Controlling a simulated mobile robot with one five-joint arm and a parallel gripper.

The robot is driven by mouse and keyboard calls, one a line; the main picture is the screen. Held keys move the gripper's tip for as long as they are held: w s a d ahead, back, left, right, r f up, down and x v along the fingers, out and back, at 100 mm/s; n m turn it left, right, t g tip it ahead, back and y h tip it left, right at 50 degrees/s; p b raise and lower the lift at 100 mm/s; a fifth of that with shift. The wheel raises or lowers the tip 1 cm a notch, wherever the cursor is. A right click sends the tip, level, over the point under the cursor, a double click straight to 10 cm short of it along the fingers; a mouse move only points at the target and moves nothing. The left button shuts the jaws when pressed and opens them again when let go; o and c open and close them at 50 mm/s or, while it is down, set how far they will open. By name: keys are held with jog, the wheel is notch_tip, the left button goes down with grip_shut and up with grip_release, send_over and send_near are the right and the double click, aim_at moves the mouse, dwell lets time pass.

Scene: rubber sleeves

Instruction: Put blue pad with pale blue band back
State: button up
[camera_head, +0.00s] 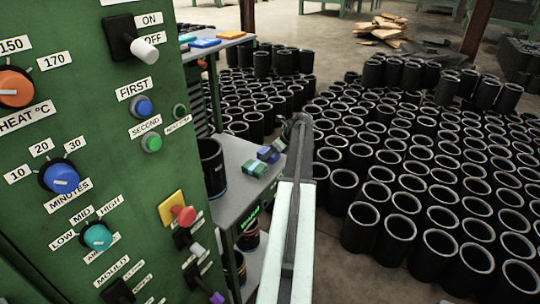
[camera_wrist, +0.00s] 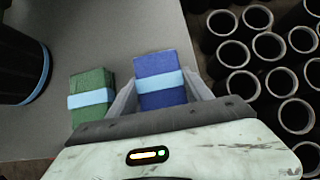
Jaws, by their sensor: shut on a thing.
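The blue pad with a pale blue band (camera_wrist: 158,67) is between the two fingers of my gripper (camera_wrist: 162,93) in the wrist view. My gripper is shut on it. The pad is over the grey bench top near its right edge; I cannot tell whether it touches the surface. In the head view the blue pad (camera_head: 268,154) shows just left of my arm's far end, which partly hides the gripper. A green pad with a pale blue band (camera_wrist: 92,92) lies just left of the gripper, and it also shows in the head view (camera_head: 254,168).
A black sleeve with a blue ring (camera_wrist: 20,68) stands on the grey bench (camera_head: 232,150) to the left. A green control panel (camera_head: 100,130) fills the left side. Orange (camera_head: 205,43) and blue pads lie on a raised shelf. Many black sleeves (camera_head: 400,235) crowd the floor at right.

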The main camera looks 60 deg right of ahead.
jog(key=o, duration=1.5)
jog(key=shift+f, duration=0.1)
jog(key=shift+s+r+p, duration=0.15)
jog(key=shift+r+p, duration=0.35)
jog(key=shift+p, duration=0.05)
jog(key=p+v, duration=0.8)
jog(key=v, duration=0.3)
jog(key=shift+s+p, duration=0.15)
jog(key=shift+p, duration=0.2)
